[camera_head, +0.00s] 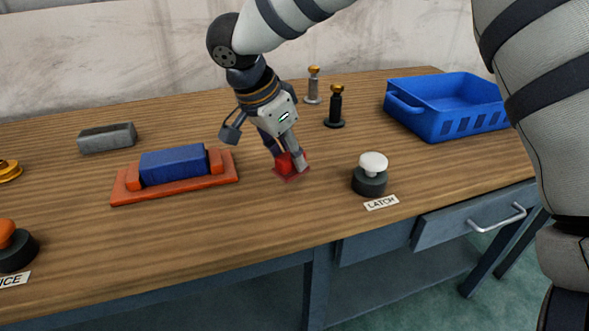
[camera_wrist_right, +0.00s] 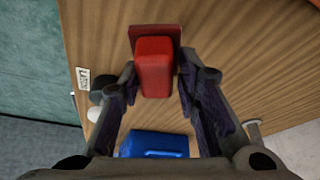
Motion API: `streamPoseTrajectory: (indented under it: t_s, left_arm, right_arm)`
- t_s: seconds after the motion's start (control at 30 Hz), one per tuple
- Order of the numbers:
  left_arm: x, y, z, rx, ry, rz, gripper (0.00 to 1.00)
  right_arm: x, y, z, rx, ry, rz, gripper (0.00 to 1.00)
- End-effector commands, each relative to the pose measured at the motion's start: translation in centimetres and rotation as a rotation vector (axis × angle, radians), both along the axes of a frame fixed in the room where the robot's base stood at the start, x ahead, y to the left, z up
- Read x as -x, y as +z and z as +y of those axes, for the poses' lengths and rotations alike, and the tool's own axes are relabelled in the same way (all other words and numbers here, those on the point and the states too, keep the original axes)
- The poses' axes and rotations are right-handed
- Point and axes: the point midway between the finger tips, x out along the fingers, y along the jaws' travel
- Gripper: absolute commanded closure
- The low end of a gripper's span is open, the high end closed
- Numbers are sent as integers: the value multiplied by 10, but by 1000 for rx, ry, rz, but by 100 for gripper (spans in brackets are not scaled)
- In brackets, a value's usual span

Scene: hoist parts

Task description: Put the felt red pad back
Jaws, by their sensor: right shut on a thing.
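The red pad (camera_head: 284,163) is at the middle of the wooden table, between the fingertips of my right gripper (camera_head: 289,160), which points down and is shut on it. In the right wrist view the red pad (camera_wrist_right: 154,72) shows as a rounded block between the two fingers of my right gripper (camera_wrist_right: 158,82). A flat red square (camera_head: 292,176) lies under or against the pad; in the right wrist view this flat red piece (camera_wrist_right: 150,32) shows behind it. I cannot tell whether the pad touches the square or the two are joined. My left gripper is out of view.
A blue block (camera_head: 173,164) sits on an orange base (camera_head: 180,190) to the left. A white-topped knob (camera_head: 371,172) with a LATCH label stands right. Two posts, one black (camera_head: 335,107) and one grey (camera_head: 313,85), stand behind. A blue bin (camera_head: 445,103) is back right.

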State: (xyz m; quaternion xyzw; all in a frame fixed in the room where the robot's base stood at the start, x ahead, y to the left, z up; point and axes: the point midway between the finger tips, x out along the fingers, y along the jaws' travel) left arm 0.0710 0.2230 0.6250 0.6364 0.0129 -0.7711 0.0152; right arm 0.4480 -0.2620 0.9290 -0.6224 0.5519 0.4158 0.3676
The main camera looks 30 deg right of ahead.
Motion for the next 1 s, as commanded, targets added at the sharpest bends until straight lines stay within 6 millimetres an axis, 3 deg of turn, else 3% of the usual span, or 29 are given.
streamPoseTrajectory:
  t_s: [0.13, 0.3, 0.67, 0.7, 0.77, 1.0]
  left_arm:
    - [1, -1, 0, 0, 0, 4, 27]
    - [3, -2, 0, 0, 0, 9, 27]
    - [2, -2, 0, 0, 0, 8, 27]
    - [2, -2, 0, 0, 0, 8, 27]
    - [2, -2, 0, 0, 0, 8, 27]
    - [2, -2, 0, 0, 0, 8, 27]
  right_arm:
    - [-3, -19, -14, 1, 0, 3, 96]
    - [-3, -44, -12, 1, 2, 0, 96]
    - [-3, -48, -12, 0, 0, -3, 96]
    - [-3, -48, -12, 1, 1, -4, 63]
    - [-3, -48, -12, 1, 0, -3, 50]
    - [-3, -48, -12, 1, 0, -3, 50]
